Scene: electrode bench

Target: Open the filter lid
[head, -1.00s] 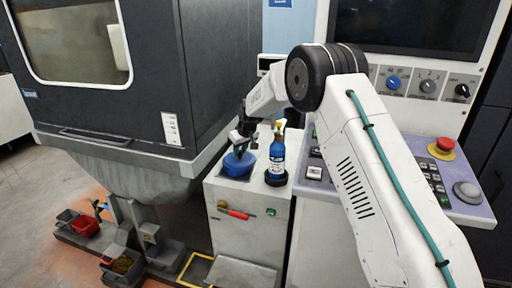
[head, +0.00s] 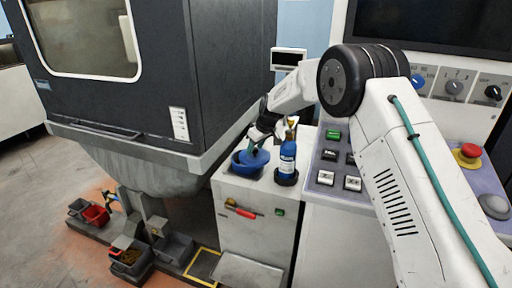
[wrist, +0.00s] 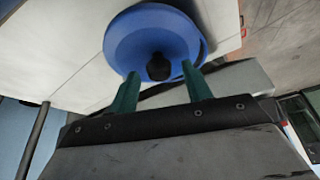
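The blue round filter lid (head: 256,157) with a black knob (wrist: 158,67) shows at the blue filter housing (head: 246,171) on top of the white cabinet. In the head view the lid looks tilted up from the housing's rim; my gripper hides part of it. In the wrist view the lid (wrist: 135,38) fills the upper middle, with a dark gap along its right edge. My gripper (head: 255,143) is at the lid. Its two green fingers (wrist: 160,70) stand apart on either side of the knob, with space visible between each finger and the knob.
A blue bottle (head: 287,160) stands close right of the housing. A red-handled tool (head: 240,210) is on the cabinet (head: 228,238) front. The control panel (head: 325,190) is at the right, the large dark machine (head: 150,110) at the left. Small bins (head: 130,262) sit low at the left.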

